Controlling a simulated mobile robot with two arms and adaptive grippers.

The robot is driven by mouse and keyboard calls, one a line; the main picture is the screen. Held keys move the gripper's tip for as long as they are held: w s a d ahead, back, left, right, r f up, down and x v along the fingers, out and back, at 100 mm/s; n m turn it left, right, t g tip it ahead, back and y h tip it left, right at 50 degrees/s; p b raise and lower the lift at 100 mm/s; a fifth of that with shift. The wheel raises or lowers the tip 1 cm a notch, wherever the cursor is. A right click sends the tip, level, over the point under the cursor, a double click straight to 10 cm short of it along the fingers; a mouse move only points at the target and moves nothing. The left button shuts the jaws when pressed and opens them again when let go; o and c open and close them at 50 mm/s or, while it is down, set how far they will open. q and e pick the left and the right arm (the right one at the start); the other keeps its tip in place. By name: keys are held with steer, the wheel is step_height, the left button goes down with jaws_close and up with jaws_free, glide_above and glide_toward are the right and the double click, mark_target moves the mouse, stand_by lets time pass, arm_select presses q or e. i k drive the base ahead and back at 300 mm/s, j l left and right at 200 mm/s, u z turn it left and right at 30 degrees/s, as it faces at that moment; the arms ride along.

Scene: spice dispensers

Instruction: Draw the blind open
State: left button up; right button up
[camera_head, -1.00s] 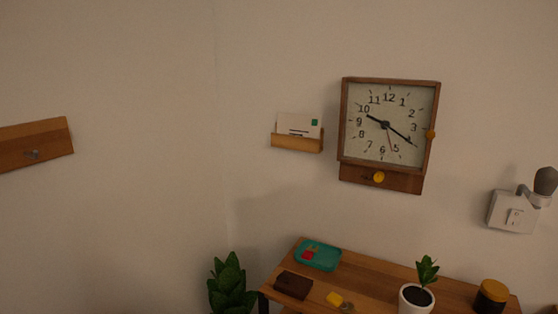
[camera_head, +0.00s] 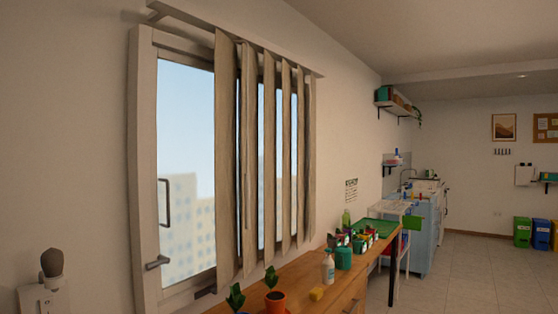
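The blind (camera_head: 226,150) has several beige vertical slats hanging from a rail (camera_head: 245,38) along the top of a window. The slats cover the right part of the window, with gaps of sky between them. The left pane (camera_head: 186,150) is uncovered and shows sky and buildings. The window frame (camera_head: 143,170) has a handle at its lower left. Neither of my grippers is in view.
A wooden counter (camera_head: 290,292) runs below the window. It carries potted plants (camera_head: 275,300), a spray bottle (camera_head: 328,268) and a teal container (camera_head: 343,258). Open tiled floor (camera_head: 470,275) lies to the right, with coloured bins (camera_head: 522,232) at the far wall.

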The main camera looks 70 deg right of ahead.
mark_target(226, 85)
steer(key=z, duration=1.8)
